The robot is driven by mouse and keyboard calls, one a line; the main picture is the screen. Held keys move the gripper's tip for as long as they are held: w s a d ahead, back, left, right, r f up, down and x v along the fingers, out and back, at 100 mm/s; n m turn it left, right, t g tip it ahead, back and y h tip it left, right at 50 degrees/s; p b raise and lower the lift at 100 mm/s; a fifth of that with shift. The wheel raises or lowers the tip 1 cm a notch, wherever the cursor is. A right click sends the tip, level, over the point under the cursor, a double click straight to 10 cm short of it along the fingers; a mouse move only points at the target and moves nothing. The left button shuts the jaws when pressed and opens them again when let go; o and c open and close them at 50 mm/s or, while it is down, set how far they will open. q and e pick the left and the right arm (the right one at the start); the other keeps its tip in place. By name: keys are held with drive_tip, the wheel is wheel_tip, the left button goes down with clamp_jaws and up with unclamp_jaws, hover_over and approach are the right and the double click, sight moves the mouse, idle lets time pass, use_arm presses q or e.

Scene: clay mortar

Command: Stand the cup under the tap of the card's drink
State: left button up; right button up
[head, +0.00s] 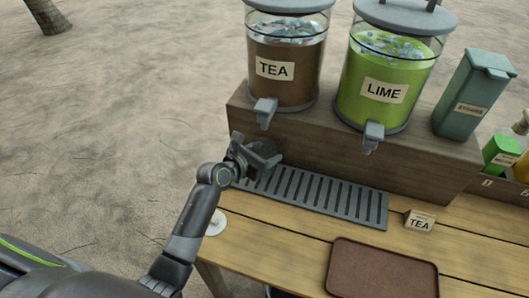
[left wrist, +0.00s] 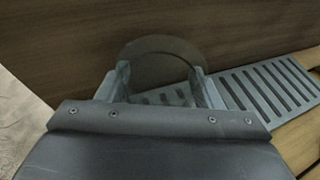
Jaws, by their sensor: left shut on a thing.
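The card (head: 420,222) on the table reads TEA. The tea dispenser (head: 285,75) with brown drink stands at left on the wooden riser, and its grey tap (head: 265,110) hangs over the front. The lime dispenser (head: 385,85) with its tap (head: 373,136) is to its right. My left gripper (head: 262,163) is below the tea tap, at the left end of the slotted drip tray (head: 320,195). It is shut on a see-through cup (left wrist: 160,48), seen between the fingers (left wrist: 158,88) in the left wrist view. I cannot tell whether the cup touches the tray. My right gripper is out of view.
The wooden riser (head: 410,160) stands right behind the drip tray. A brown tray (head: 380,270) lies at the table's front. A green-grey lidded container (head: 473,95) and a small green carton (head: 500,155) are at the right. The tabletop around the card is clear.

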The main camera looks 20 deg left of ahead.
use_arm(q)
drive_tip(key=o, duration=1)
drive_tip(key=shift+f, duration=0.15)
drive_tip(key=shift+c, duration=0.2)
drive_tip(key=shift+r, duration=0.2)
drive_tip(key=p+v, duration=0.1)
drive_tip(key=v, duration=1.1)
drive_tip(key=shift+a, duration=0.1)
